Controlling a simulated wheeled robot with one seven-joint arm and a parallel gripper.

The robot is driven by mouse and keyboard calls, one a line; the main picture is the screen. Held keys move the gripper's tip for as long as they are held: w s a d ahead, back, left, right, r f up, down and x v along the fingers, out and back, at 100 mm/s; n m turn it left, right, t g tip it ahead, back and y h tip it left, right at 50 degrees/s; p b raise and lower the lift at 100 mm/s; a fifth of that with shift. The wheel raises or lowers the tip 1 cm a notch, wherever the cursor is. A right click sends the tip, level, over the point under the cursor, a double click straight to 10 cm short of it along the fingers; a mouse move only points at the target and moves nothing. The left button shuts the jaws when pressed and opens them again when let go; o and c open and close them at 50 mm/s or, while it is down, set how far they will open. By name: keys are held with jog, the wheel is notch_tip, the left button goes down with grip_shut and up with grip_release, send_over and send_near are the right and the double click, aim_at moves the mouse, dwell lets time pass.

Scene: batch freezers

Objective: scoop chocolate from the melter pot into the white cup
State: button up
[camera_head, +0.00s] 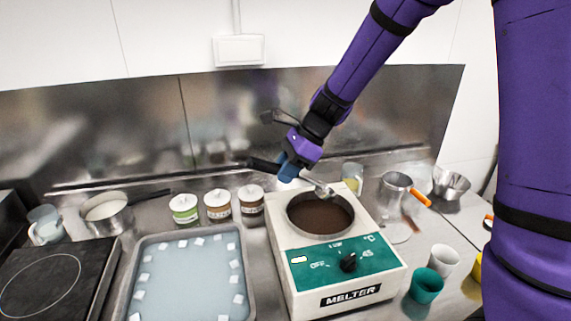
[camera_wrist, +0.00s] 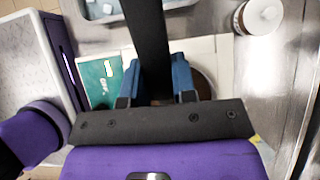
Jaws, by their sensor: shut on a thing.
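The melter (camera_head: 340,298) is a white box with a green control panel and a round pot of brown chocolate (camera_head: 322,216). My gripper (camera_head: 288,168) is behind and left of the pot, its blue fingers shut on the black handle of a ladle (camera_head: 322,188). The handle (camera_wrist: 150,40) runs between the fingers in the wrist view. The ladle's metal end reaches the pot's back rim; I cannot tell whether it touches the chocolate. The white cup (camera_head: 444,260) stands upright right of the melter, clear of the gripper. Its inside is hard to make out.
A teal cup (camera_head: 426,286) stands in front of the white cup. A metal pitcher (camera_head: 394,192) and a metal bowl (camera_head: 450,183) are behind. Several lidded jars (camera_head: 218,206) and a tray with white cubes (camera_head: 250,290) are on the left, beside a black hob (camera_head: 50,280).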

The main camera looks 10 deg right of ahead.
jog(key=shift+f, duration=0.8)
jog(key=shift+d+f, duration=0.25)
jog(key=shift+f, duration=1.1)
jog(key=shift+d+f, duration=0.25)
jog(key=shift+f, duration=1.05)
jog(key=shift+d+f, duration=0.15)
jog(key=shift+d, duration=1.75)
jog(key=shift+a+f+h, duration=0.3)
jog(key=shift+a+h, duration=0.1)
jog(key=shift+h, duration=0.1)
grip_shut()
jog(key=shift+a+r, duration=0.2)
jog(key=shift+r, duration=0.75)
jog(key=shift+a+r, duration=0.15)
jog(key=shift+r, duration=0.75)
jog(key=shift+a+r, duration=0.2)
jog(key=shift+r, duration=0.75)
jog(key=shift+a+f+h, duration=0.1)
jog(key=shift+a+h, duration=0.55)
jog(key=shift+h, duration=0.05)
jog(key=shift+a+f+h, duration=0.1)
jog(key=shift+a+h, duration=0.7)
jog(key=shift+h, duration=0.5)
